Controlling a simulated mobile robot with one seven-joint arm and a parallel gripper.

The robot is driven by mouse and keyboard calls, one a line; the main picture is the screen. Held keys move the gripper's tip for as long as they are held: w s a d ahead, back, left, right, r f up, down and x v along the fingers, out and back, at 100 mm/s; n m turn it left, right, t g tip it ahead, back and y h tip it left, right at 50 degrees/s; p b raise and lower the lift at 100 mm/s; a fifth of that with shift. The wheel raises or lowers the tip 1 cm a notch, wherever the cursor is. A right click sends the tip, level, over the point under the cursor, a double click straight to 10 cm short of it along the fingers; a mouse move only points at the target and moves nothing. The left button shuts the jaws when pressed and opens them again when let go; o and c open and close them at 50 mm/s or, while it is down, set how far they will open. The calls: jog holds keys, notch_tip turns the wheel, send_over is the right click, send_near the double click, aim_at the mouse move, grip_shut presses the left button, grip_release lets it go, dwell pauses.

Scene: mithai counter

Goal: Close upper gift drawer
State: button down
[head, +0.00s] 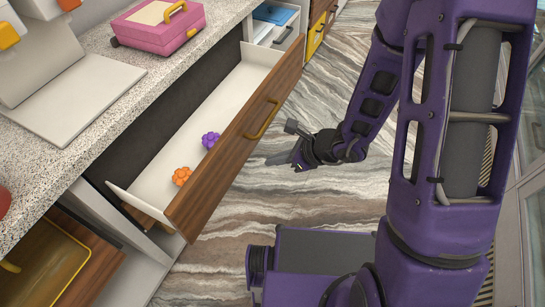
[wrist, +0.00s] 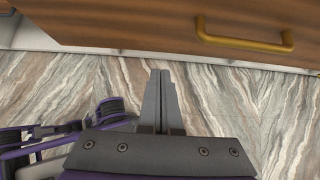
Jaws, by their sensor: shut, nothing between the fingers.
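The upper gift drawer (head: 235,152) stands pulled out from the counter in the head view. It has a wooden front, white inner walls and a yellow bar handle (head: 261,120). An orange knobbly item (head: 181,176) and a purple one (head: 211,140) lie inside it. My gripper (head: 278,160) is shut and empty, out over the floor in front of the drawer front, apart from it. In the wrist view my shut fingers (wrist: 160,75) point toward the wooden front (wrist: 130,22), with the handle (wrist: 244,37) to their upper right.
The speckled countertop (head: 95,75) carries a pink case (head: 160,25) and a grey-white device at the left. A lower compartment with a yellow-rimmed tray (head: 60,265) shows at lower left. Another open drawer (head: 275,22) is at the back.

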aim_at(237, 160)
jog(key=x, duration=0.3)
jog(key=a+r+x, duration=0.1)
jog(key=x, duration=0.2)
jog(key=b+x, duration=0.1)
jog(key=x, duration=0.2)
jog(key=shift+w+a+r, duration=0.1)
jog(key=shift+w+a, duration=0.1)
jog(key=shift+w, duration=0.1)
jog(key=shift+w+a, duration=0.25)
jog(key=shift+a, duration=0.35)
jog(key=shift+w, duration=0.1)
